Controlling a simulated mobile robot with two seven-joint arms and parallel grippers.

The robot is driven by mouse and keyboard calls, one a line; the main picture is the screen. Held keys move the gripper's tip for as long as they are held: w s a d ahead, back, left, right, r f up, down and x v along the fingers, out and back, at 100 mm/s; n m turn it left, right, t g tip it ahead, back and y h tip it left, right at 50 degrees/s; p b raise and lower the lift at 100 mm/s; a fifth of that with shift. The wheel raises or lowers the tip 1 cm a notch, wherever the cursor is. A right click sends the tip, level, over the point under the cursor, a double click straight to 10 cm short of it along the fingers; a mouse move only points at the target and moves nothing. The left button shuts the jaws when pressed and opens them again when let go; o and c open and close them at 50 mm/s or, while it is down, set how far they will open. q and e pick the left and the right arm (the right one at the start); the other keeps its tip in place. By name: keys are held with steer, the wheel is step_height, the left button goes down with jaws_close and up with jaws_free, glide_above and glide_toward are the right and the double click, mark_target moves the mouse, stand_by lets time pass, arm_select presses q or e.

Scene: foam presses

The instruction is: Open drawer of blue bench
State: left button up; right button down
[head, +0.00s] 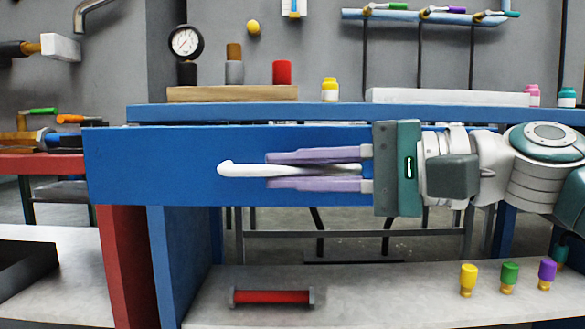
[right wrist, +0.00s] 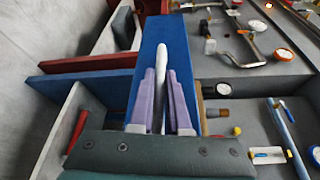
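The blue bench's drawer front (head: 150,165) is a wide blue panel below the blue bench top (head: 340,113). Its left end reaches past the left end of the top, and a thin dark gap shows between them. A white bar handle (head: 240,170) runs level along the panel. My right gripper (head: 268,170) comes in from the right, with its two purple fingers above and below the handle, close against it. In the right wrist view the handle (right wrist: 161,60) lies between the fingers of the gripper (right wrist: 160,75). The drawer's inside is hidden. My left gripper is not in view.
A red bench (head: 40,163) with tools stands at left. On the lower shelf (head: 400,290) are a red roller (head: 271,297) and several coloured bottles.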

steer(key=c, duration=0.9)
jaws_free()
steer(key=p+v, duration=0.3)
steer(key=v, duration=0.7)
